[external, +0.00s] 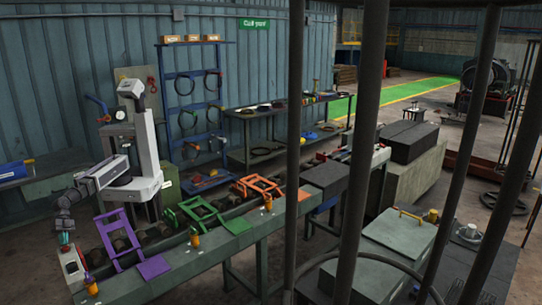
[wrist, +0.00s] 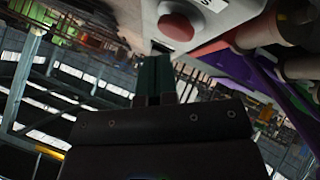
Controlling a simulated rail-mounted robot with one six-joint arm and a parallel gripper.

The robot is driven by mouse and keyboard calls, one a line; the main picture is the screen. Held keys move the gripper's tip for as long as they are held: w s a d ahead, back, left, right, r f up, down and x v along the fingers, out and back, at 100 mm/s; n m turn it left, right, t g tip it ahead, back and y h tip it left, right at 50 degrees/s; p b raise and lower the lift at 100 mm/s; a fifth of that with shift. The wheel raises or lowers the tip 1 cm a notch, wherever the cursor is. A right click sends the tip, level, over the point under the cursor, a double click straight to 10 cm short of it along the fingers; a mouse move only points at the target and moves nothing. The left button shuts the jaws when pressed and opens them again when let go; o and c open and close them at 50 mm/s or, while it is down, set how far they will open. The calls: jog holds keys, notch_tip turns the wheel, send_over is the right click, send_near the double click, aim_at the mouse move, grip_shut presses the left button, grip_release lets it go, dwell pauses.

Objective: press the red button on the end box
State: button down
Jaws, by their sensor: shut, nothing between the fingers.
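The end box (external: 70,263) is a pale box at the near left end of the bench. Its red button (wrist: 178,25) shows large at the top of the wrist view, a round red cap on a pale face. It also shows as a small red spot in the external view (external: 72,268). My gripper (external: 66,241) is just above the box in the external view. In the wrist view its dark green fingers (wrist: 156,60) are together and empty. Their tips are beside and below the button in the picture; I cannot tell the exact gap.
A purple frame (external: 119,240) stands on the bench right beside the box, with green (external: 199,212) and orange (external: 258,188) frames farther along. An orange cylinder (external: 90,284) stands near the box at the bench front. Purple parts and rollers crowd the wrist view's right side.

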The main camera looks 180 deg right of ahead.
aim_at(66, 247)
jog(key=shift+f, duration=0.15)
jog(key=shift+f+b, duration=0.3)
jog(key=shift+b, duration=0.1)
jog(key=shift+f+b, duration=0.5)
jog(key=shift+b, duration=0.05)
dwell(0.6)
jog(key=shift+r+p, duration=0.95)
jog(key=shift+p, duration=0.05)
notch_tip(66, 247, up, 5)
jog(key=p, duration=0.5)
dwell(0.5)
